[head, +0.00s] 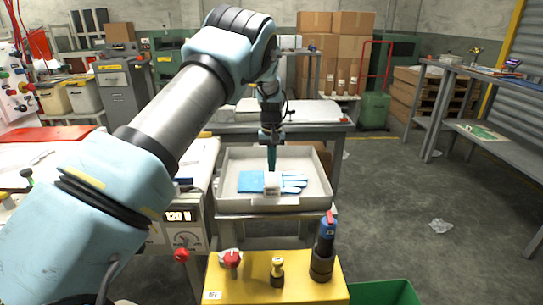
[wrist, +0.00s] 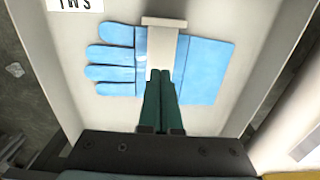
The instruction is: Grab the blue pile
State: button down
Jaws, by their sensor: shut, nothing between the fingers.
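The blue pile (head: 250,182) lies flat in a pale tray (head: 228,204). It is glove-shaped, with several fingers at one end and a plain square part at the other; it also shows in the wrist view (wrist: 207,70). A white block (head: 272,184) sits across its middle, and in the wrist view the block (wrist: 162,50) has a wider cap at its far end. My gripper (head: 271,166) points down over the block. In the wrist view its green fingers (wrist: 161,75) are together, with tips overlapping the block. Whether they touch it I cannot tell.
The tray's raised walls surround the pile. A yellow control box (head: 300,284) with a red knob and a blue-and-black handle stands in front. A machine with a lit display (head: 178,216) is at left. A grey bench (head: 460,130) stands at right, with open floor before it.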

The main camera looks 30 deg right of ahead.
aim_at(271, 184)
notch_tip(271, 184, down, 4)
jog(key=shift+r, duration=0.1)
jog(key=s, duration=0.1)
jog(key=s+a+p, duration=0.1)
jog(key=shift+s+a, duration=0.15)
jog(key=shift+s, duration=0.15)
jog(key=shift+s+a+p, duration=0.25)
jog(key=shift+s+p, duration=0.05)
jog(key=shift+s, duration=0.2)
jog(key=shift+f, duration=0.2)
jog(key=shift+s, duration=0.1)
